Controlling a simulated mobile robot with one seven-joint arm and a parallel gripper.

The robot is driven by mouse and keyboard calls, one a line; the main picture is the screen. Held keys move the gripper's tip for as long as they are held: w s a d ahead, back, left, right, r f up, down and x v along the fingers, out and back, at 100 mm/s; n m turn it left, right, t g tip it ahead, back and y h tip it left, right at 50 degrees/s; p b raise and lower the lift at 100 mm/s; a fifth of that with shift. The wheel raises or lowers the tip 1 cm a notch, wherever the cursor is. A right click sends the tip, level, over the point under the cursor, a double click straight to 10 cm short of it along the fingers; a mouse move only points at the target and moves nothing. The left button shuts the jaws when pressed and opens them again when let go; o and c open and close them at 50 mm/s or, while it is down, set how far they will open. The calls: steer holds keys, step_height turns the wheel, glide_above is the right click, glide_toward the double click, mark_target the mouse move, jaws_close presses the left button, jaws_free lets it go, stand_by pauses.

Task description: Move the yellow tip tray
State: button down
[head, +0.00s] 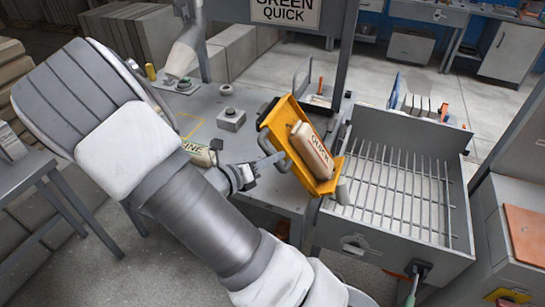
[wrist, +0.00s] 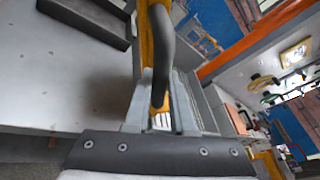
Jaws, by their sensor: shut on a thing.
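The yellow tip tray (head: 318,186) is tilted in the head view, its right end lower than its upper left end. A beige bag (head: 312,150) marked QUICK lies in it. My gripper (head: 266,163) is shut on the tray's grey handle (head: 285,158) at the tray's left side. The wrist view shows the dark handle (wrist: 163,60) between my gripper's fingers (wrist: 160,112), with a strip of the yellow tray behind it. The tray is beside the left edge of a grey box with a bar grate (head: 395,195). I cannot tell whether the tray touches it.
A second bag (head: 200,152), partly hidden by my arm, lies on the grey bench. A small grey block (head: 231,119) stands on the bench behind my gripper. A sign (head: 285,10) reading GREEN QUICK hangs at the back. An orange-topped cabinet (head: 525,235) stands at right.

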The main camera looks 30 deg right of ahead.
steer(key=shift+s+d+r, duration=0.1)
steer(key=shift+d+r, duration=0.05)
steer(key=shift+r, duration=0.05)
steer(key=c, duration=1.1)
jaws_free()
steer(key=shift+o, duration=0.2)
steer(key=shift+f, duration=0.1)
steer(key=shift+s+a, duration=0.1)
steer(key=shift+a, duration=0.35)
steer(key=v, duration=1.6)
steer(key=shift+a, duration=0.3)
steer(key=shift+s, duration=0.1)
